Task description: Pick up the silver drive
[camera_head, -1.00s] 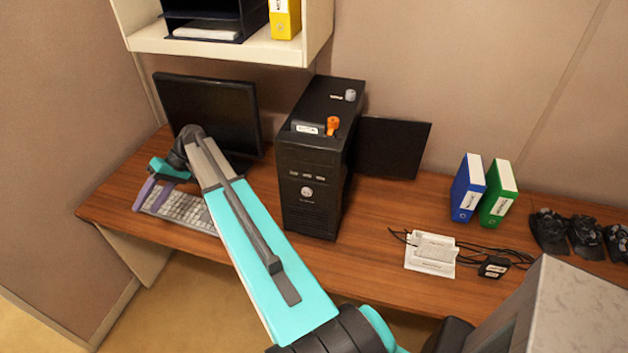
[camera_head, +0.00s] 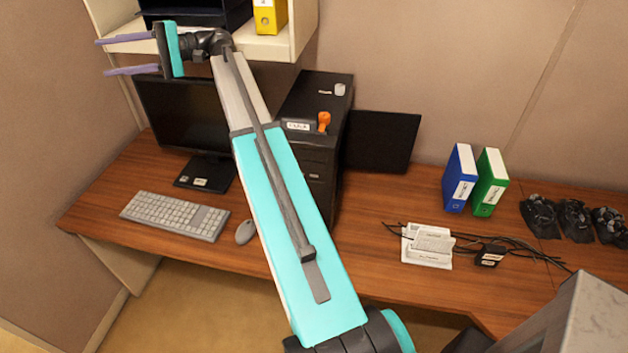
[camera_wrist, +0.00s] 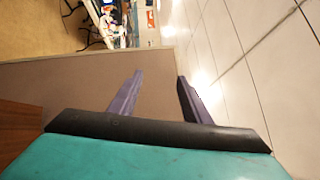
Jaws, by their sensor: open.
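A small silver-grey piece (camera_head: 340,89) stands on top of the black computer tower (camera_head: 322,152), near its back edge; it may be the silver drive, but it is too small to be sure. An orange piece (camera_head: 324,122) stands nearer the tower's front. My gripper (camera_head: 101,57) is open and empty, raised at the upper left above the monitor, its purple fingers pointing left, away from the tower. In the wrist view the two fingers (camera_wrist: 160,76) are apart with nothing between them; no drive shows there.
A shelf (camera_head: 275,45) with a yellow binder hangs over the desk. My arm crosses in front of the tower. A monitor (camera_head: 188,115), keyboard (camera_head: 175,215) and mouse (camera_head: 245,232) are at left. Blue (camera_head: 460,178) and green binders (camera_head: 489,182) and a white device (camera_head: 427,246) are at right.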

